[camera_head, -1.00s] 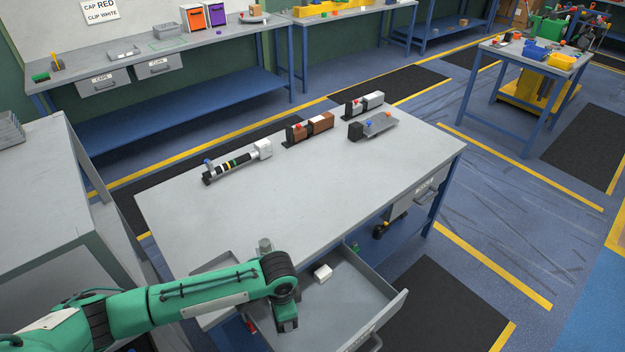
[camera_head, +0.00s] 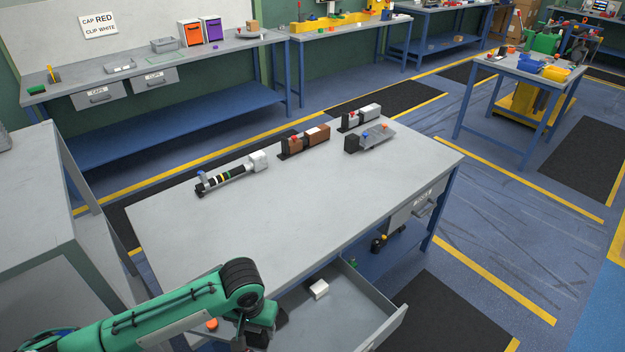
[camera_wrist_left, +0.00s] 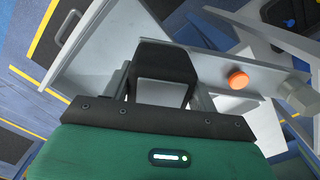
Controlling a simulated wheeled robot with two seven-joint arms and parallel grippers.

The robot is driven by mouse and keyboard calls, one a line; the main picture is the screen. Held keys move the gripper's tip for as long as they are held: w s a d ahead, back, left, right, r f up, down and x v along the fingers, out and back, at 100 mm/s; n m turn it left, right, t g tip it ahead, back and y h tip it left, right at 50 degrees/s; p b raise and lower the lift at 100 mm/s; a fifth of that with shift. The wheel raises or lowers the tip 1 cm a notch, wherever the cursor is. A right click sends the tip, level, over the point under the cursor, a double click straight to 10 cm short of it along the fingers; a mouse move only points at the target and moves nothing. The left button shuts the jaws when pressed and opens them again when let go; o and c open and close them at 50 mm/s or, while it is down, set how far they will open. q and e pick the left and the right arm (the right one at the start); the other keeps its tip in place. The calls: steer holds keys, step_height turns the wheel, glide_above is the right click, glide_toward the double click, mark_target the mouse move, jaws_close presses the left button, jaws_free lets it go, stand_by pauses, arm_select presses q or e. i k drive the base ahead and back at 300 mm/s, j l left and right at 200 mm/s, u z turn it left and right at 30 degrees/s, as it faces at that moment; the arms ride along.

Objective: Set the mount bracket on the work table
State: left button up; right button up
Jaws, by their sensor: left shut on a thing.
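My left gripper (camera_head: 246,338) is at the bottom of the head view, low by the near edge of the work table (camera_head: 280,215) and left of the open drawer. It is shut on a grey part, which I take to be the mount bracket (camera_wrist_left: 212,70). In the left wrist view this part reaches to the right from the dark jaw area and bears an orange knob (camera_wrist_left: 238,79). The orange knob also shows in the head view (camera_head: 212,324). The exact grip on the part is hidden. My right gripper is not in view.
A black-and-grey banded assembly (camera_head: 230,174), brown blocks (camera_head: 304,140), a grey-white block pair (camera_head: 360,117) and a plate with knobs (camera_head: 375,136) stand along the table's far side. The table's middle is clear. The open drawer (camera_head: 365,310) holds a white block (camera_head: 318,289).

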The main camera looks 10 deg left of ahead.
mark_target(373, 181)
steer(key=i+l+u, duration=0.1)
steer(key=i+l, duration=0.45)
steer(key=l, duration=0.15)
steer(key=i+l+u, duration=0.15)
steer(key=i+l, duration=0.15)
steer(key=i+l+u, duration=0.1)
steer(key=i+l, duration=0.15)
steer(key=l, duration=0.15)
steer(key=i+l, duration=0.2)
steer(key=l, duration=0.2)
steer(key=i+l+u, duration=0.15)
steer(key=l, duration=0.25)
steer(key=i+l+u, duration=0.1)
steer(key=i+l, duration=0.45)
steer(key=l, duration=0.3)
steer(key=u, duration=0.05)
